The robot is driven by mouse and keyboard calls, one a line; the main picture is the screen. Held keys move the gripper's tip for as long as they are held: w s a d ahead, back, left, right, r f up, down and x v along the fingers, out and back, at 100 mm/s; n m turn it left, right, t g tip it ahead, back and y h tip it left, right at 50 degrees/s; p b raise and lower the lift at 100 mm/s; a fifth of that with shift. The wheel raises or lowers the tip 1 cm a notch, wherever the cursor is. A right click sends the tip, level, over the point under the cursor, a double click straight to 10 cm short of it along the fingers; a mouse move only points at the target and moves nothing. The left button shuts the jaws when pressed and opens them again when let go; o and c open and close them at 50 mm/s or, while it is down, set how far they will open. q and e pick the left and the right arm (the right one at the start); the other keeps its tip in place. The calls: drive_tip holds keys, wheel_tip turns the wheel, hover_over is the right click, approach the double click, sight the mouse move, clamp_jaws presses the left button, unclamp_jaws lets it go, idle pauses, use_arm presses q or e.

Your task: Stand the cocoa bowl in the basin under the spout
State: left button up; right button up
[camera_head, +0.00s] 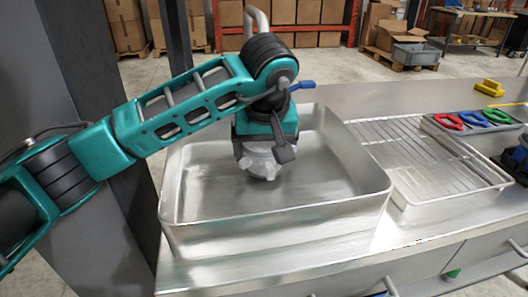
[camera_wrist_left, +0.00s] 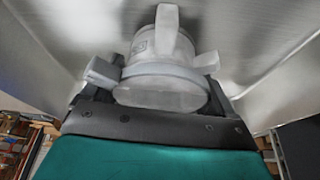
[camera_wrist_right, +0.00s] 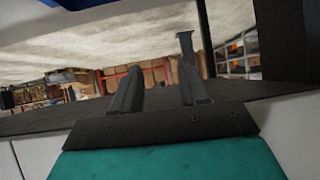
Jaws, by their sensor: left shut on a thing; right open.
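The cocoa bowl (camera_head: 262,165) is a small pale grey vessel with stubby projections, inside the metal basin (camera_head: 300,212), towards its back left. My left gripper (camera_head: 266,150) points down into the basin and is shut on the bowl. The bowl also shows in the left wrist view (camera_wrist_left: 160,85), close in front of the jaws. I cannot tell if its base touches the basin floor. The grey spout pipe (camera_head: 257,20) rises behind my left arm, which hides its outlet. My right gripper (camera_wrist_right: 160,85) is open and empty in the right wrist view.
A wire drying rack (camera_head: 410,150) stands right of the basin. Beyond it are a grey tray with red, blue and green pieces (camera_head: 472,119) and a yellow object (camera_head: 489,88). A blue lever (camera_head: 302,86) sticks out beside my left wrist. The basin's right side is clear.

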use_arm(q)
drive_tip(key=shift+f, duration=0.6)
drive_tip(key=o, duration=0.9)
drive_tip(key=shift+f, duration=0.1)
drive_tip(key=shift+c, duration=0.2)
drive_tip(key=shift+s+r, duration=0.1)
drive_tip(key=shift+r, duration=0.4)
drive_tip(key=p+v, duration=0.1)
drive_tip(key=v, duration=1)
drive_tip(key=shift+s, duration=0.1)
